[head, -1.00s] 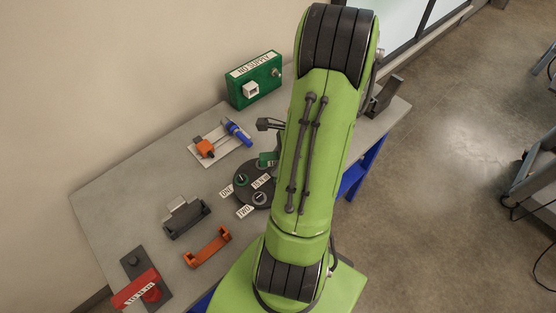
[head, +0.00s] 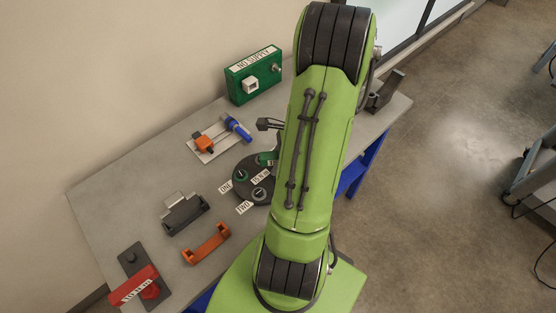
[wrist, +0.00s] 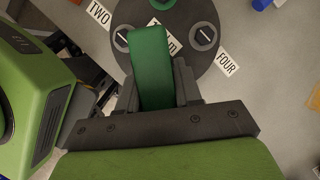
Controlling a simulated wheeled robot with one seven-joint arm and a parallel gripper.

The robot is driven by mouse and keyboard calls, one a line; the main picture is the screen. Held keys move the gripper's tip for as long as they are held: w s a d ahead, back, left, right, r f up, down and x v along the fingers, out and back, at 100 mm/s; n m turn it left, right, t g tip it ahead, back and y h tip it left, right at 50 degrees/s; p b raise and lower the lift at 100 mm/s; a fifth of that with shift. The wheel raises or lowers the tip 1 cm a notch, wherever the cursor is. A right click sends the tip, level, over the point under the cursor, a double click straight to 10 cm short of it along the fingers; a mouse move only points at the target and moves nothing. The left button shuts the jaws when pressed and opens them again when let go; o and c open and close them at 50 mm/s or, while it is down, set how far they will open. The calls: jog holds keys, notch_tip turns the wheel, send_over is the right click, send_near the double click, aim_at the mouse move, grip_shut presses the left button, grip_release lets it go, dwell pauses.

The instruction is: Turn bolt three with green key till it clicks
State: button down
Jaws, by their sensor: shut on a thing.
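A round dark bolt plate (head: 247,170) sits on the table, partly behind my arm. In the wrist view, one bolt (wrist: 122,38) is beside the TWO label and another (wrist: 204,33) beside FOUR. A bolt with a green ring (wrist: 160,4) is at the top edge; it is beside ONE in the head view. Bolt three is not visible; my gripper and the key cover the near side of the plate. My gripper (wrist: 157,90) is shut on the green key (wrist: 151,60), which also shows in the head view (head: 266,158). The key's lower end is hidden.
A green NO SUPPLY box (head: 253,78) stands at the back. A blue and orange clamp fixture (head: 220,138) is behind the plate. A grey holder (head: 185,213), an orange bracket (head: 206,244) and a red lever block (head: 140,285) lie to the left.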

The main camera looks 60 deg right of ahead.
aim_at(275, 151)
jog(key=m+h, duration=0.1)
jog(key=m, duration=0.3)
jog(key=shift+t, duration=0.4)
jog(key=m+h, duration=0.2)
jog(key=m, duration=0.2)
jog(key=shift+d, duration=0.2)
jog(key=shift+n, duration=0.3)
jog(key=shift+w+r+p, duration=0.1)
jog(key=shift+r+p, duration=1.85)
jog(key=shift+r, duration=0.1)
jog(key=shift+r+p, duration=0.9)
jog(key=shift+r, duration=0.15)
jog(key=shift+f, duration=0.1)
jog(key=shift+d, duration=0.15)
